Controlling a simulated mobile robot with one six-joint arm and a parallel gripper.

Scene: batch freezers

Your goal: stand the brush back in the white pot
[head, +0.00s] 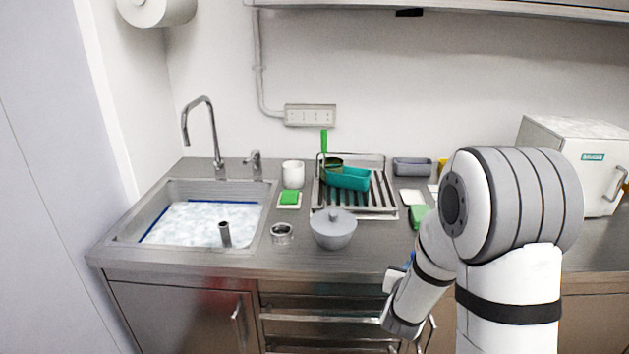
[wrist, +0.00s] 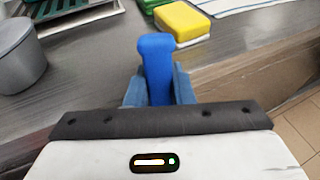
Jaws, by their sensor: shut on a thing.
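The white pot (head: 293,174) stands upright on the steel counter, between the sink and the dish rack. My gripper (wrist: 158,88) is shut on a blue handle (wrist: 155,62), which looks like the brush. The handle's blunt end sticks out past the fingers, and bristles are not visible. In the head view a bit of blue (head: 410,258) shows beside my wrist at the counter's front edge, to the right of and nearer than the pot. My arm hides most of the gripper there. The white pot is not in the wrist view.
A grey lidded pot (head: 333,232) and a metal ring (head: 282,234) stand in front. The dish rack (head: 380,205) holds a teal tray (head: 348,178) and a green-handled item. A green sponge (head: 289,197) lies by the pot. A yellow sponge (wrist: 182,20) lies beyond my fingers.

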